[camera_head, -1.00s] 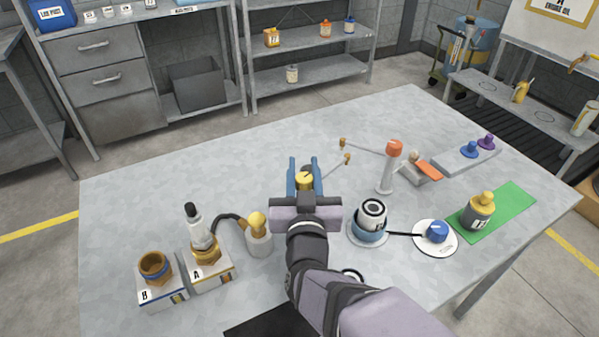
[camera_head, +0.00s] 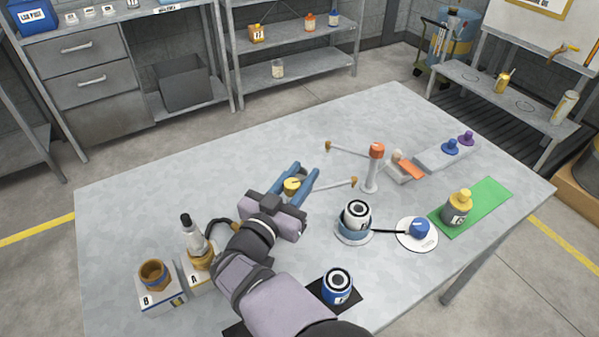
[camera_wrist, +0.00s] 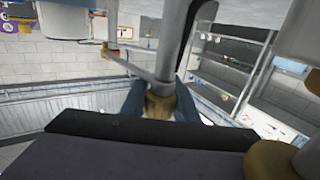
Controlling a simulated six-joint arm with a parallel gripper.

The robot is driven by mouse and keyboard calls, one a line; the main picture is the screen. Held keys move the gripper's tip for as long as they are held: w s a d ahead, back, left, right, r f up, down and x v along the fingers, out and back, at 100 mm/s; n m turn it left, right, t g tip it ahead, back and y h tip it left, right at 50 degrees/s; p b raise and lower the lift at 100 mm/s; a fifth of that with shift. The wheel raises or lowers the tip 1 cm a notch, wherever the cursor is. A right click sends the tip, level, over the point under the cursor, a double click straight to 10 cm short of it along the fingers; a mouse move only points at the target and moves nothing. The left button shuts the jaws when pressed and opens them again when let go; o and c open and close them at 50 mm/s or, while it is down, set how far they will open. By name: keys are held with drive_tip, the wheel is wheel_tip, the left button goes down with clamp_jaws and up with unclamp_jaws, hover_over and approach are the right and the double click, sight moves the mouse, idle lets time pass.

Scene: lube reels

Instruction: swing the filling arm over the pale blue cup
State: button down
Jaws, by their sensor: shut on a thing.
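My gripper (camera_head: 293,184) is shut on the yellow knob (camera_head: 291,186) at the inner end of a filling arm (camera_head: 330,184). The thin grey arm points right to a brass tip (camera_head: 354,181). The post below the knob is hidden in the body view. The wrist view shows my blue fingers around a brass part (camera_wrist: 160,105), with a grey bar running up-left from it. A pale blue cup-like base (camera_head: 352,233) holds a white, black-ringed jar (camera_head: 357,212). The brass tip is behind this jar in the body view, apart from it.
An orange-topped post (camera_head: 374,165) with its own thin arm stands behind right. A blue canister (camera_head: 338,284) stands on a black mat in front. Boxes A and B (camera_head: 160,285) are at front left. The table's back left is clear.

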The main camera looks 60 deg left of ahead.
sight(288, 193)
drive_tip(key=shift+r, duration=0.15)
drive_tip(key=c, duration=1.4)
unclamp_jaws()
drive_tip(key=shift+b+v, duration=0.6)
drive_tip(key=shift+v, duration=3.05)
